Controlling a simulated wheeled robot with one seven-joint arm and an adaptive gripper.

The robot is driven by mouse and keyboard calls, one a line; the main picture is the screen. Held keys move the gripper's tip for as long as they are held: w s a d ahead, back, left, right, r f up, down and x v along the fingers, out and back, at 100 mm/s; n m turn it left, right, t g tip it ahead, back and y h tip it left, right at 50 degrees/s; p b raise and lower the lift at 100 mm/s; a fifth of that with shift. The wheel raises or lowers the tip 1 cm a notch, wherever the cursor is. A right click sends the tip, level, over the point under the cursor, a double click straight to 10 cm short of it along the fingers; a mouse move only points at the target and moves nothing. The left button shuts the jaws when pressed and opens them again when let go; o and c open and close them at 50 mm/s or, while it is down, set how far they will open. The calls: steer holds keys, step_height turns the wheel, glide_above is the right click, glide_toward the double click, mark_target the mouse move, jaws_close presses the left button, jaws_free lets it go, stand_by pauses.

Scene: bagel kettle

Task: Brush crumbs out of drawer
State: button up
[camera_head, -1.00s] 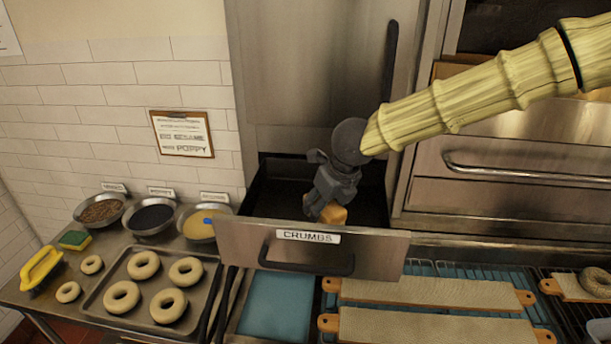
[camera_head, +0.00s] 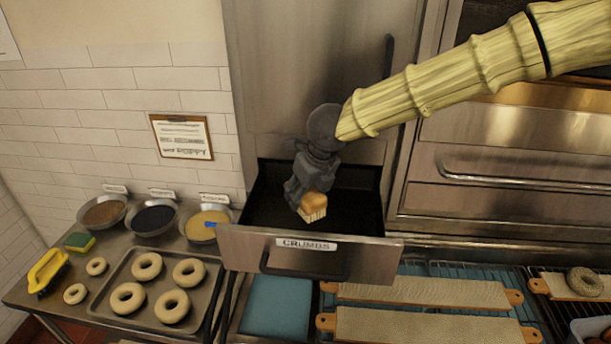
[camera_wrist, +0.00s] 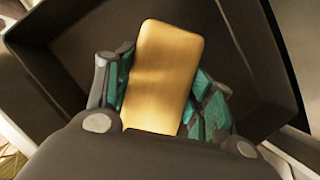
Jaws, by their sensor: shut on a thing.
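The drawer labelled CRUMBS (camera_head: 352,259) is pulled open, and its dark inside shows in the head view. My gripper (camera_head: 303,199) is inside the drawer opening, shut on a brush (camera_head: 314,202) with a tan wooden block and pale bristles pointing down. In the wrist view the brush's wooden block (camera_wrist: 165,75) sits between my gripper's teal-padded fingers (camera_wrist: 160,95), with the dark drawer (camera_wrist: 240,40) around it. I cannot tell whether the bristles touch the drawer floor. No crumbs can be made out in the visible part of the drawer.
At the left, a counter holds a tray (camera_head: 203,300) of bagels, bowls of toppings (camera_head: 153,217), a sponge (camera_head: 80,242) and a yellow-handled tool (camera_head: 46,269). Long boards (camera_head: 430,327) lie at the lower right. The oven's handle bar (camera_head: 530,167) juts out at the right.

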steer(key=shift+r+p, duration=0.85)
steer(key=shift+r, duration=0.4)
